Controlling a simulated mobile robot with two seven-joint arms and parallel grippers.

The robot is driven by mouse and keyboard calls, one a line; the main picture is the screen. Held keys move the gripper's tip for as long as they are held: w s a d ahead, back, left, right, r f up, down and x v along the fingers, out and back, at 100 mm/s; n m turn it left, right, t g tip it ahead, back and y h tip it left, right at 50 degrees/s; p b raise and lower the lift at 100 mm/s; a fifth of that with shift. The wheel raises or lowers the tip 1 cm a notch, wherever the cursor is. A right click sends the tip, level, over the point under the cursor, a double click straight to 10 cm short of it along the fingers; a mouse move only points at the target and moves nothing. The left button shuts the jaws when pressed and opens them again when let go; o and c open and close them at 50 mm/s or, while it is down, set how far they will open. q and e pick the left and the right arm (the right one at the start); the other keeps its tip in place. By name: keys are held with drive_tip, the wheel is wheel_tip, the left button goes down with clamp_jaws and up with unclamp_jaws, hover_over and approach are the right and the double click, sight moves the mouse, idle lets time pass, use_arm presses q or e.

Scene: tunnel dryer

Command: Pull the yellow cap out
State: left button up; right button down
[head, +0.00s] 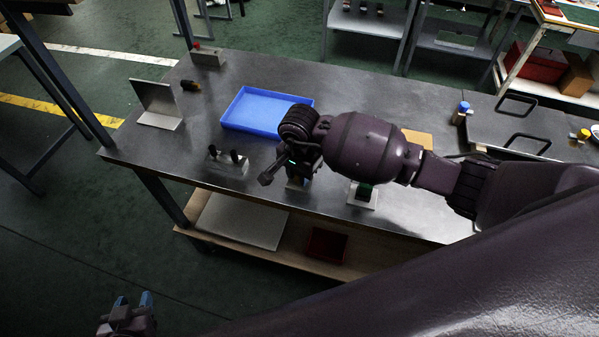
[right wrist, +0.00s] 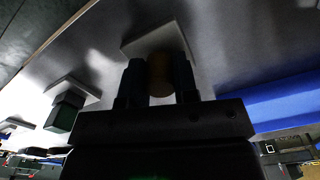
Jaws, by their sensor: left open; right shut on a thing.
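The yellow cap (right wrist: 159,74) shows in the right wrist view as a dim yellow-brown round piece between the two dark fingers of my right gripper (right wrist: 160,78). The gripper is shut on it. Just beyond the cap is a pale square plate (right wrist: 158,38); I cannot tell whether the cap is still seated there. In the head view my right wrist and gripper (head: 291,168) are over the front of the bench and mostly hide the cap. My left gripper (head: 131,312) is open and empty, low at the left, away from the bench.
A blue tray (head: 238,120) lies behind my right gripper. A block with black pegs (head: 228,164) stands left of it. A green block on a pale plate (head: 363,197) is to the right, partly behind my arm. An angled metal plate (head: 157,103) stands at the bench's left end.

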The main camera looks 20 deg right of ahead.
drive_tip(key=shift+r, duration=0.6)
idle(0.7)
drive_tip(key=shift+r+p, duration=0.8)
drive_tip(key=shift+r, duration=0.1)
drive_tip(key=shift+r, duration=0.2)
drive_tip(key=shift+r+p, duration=0.6)
drive_tip(key=shift+r, duration=1.3)
